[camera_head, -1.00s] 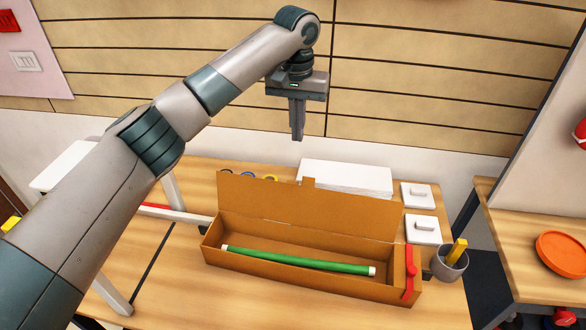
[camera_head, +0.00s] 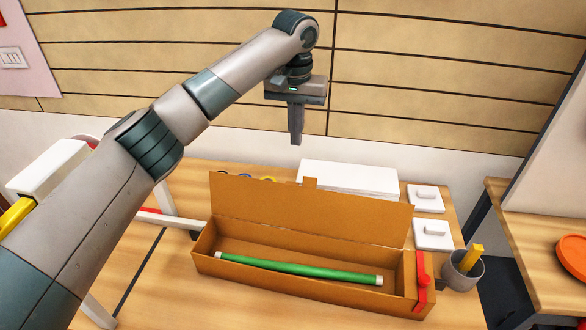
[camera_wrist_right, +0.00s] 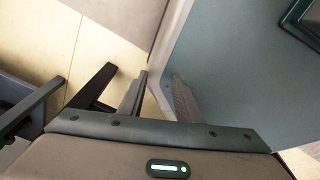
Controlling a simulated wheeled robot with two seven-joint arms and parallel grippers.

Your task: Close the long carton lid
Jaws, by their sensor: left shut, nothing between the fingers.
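The long brown carton (camera_head: 300,287) lies on the wooden table, open at the top. Its lid (camera_head: 300,212) stands up along the far long side, tilted slightly back, with a small tab at its top edge. A green tube with white ends (camera_head: 300,268) lies inside. A red strip (camera_head: 423,283) runs over the carton's right end. My left gripper (camera_head: 296,142) is shut and empty, pointing down, above and behind the lid and apart from it. My right gripper (camera_wrist_right: 160,75) shows only in the right wrist view, its fingers apart with nothing between them.
A white stack (camera_head: 350,178) lies behind the lid. Two white lidded boxes (camera_head: 433,235) and a grey cup (camera_head: 462,270) with a yellow item stand to the right. A white bar (camera_head: 170,217) meets the carton's left end area. Another table (camera_head: 535,240) is at the right.

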